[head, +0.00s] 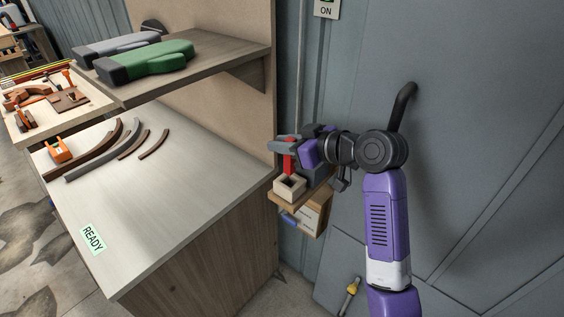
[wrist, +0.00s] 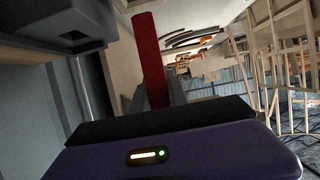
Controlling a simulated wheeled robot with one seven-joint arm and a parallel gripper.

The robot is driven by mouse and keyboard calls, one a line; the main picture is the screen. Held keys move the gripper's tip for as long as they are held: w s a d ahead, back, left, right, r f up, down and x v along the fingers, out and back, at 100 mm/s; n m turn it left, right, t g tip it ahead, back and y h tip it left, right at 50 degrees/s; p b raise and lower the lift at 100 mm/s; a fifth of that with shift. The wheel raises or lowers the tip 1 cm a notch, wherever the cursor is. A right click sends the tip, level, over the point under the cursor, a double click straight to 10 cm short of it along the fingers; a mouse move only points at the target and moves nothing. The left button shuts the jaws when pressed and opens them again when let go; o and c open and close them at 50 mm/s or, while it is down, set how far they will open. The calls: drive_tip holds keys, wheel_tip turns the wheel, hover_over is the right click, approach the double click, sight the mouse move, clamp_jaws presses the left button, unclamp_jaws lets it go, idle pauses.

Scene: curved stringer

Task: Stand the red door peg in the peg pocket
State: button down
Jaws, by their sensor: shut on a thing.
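The red door peg (head: 289,161) is upright between the fingers of my gripper (head: 288,146) in the head view. My gripper is shut on it. The peg's lower end is at or just above the opening of a small pale wooden box, the peg pocket (head: 289,190); I cannot tell whether it has entered.
A shelf (head: 220,70) above carries a green case (head: 150,62). A grey wall stands close behind my arm, with a black curved handle (head: 402,105).

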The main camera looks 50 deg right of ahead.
drive_tip(key=shift+f, duration=2.85)
drive_tip(key=shift+f, duration=0.15)
drive_tip(key=c, duration=1.3)
unclamp_jaws()
